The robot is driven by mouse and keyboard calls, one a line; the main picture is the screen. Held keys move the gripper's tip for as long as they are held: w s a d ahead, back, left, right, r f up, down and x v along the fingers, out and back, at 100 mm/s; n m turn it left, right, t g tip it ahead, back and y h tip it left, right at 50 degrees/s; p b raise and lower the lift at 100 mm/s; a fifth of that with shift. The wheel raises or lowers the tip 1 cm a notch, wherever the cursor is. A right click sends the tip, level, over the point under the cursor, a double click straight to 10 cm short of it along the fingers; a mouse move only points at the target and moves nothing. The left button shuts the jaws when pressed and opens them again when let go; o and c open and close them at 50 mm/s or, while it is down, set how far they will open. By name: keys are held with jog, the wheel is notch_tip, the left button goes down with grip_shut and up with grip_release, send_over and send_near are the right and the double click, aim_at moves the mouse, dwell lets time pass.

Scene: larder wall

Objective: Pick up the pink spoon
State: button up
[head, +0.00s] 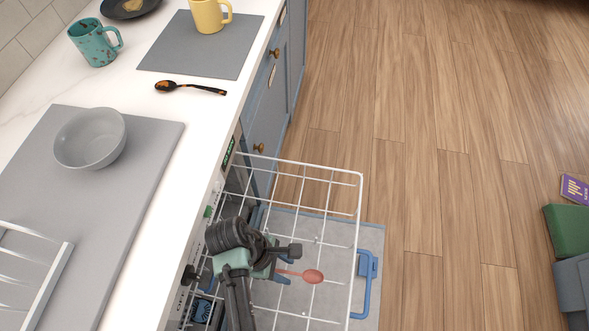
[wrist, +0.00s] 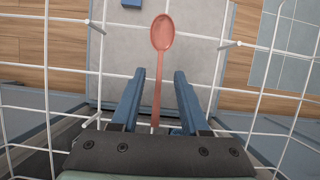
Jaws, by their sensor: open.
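The pink spoon (head: 313,276) lies in the white wire dishwasher rack (head: 361,205). In the wrist view the spoon (wrist: 162,34) has its bowl at the top centre, beyond my fingertips. Its handle runs straight down between my two blue fingers, with a gap on each side. My gripper (wrist: 159,76) is open and holds nothing. In the head view my gripper (head: 284,272) is over the rack at the handle side, left of the bowl.
Rack wires and upright prongs surround the spoon. The white counter at left holds a grey bowl (head: 91,138), a black-and-orange spoon (head: 190,87), a teal mug (head: 94,43) and a yellow mug (head: 209,15). Wooden floor (head: 430,150) at right is mostly clear.

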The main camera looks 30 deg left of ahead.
jog(key=shift+x, duration=0.95)
jog(key=shift+c, duration=0.2)
grip_shut()
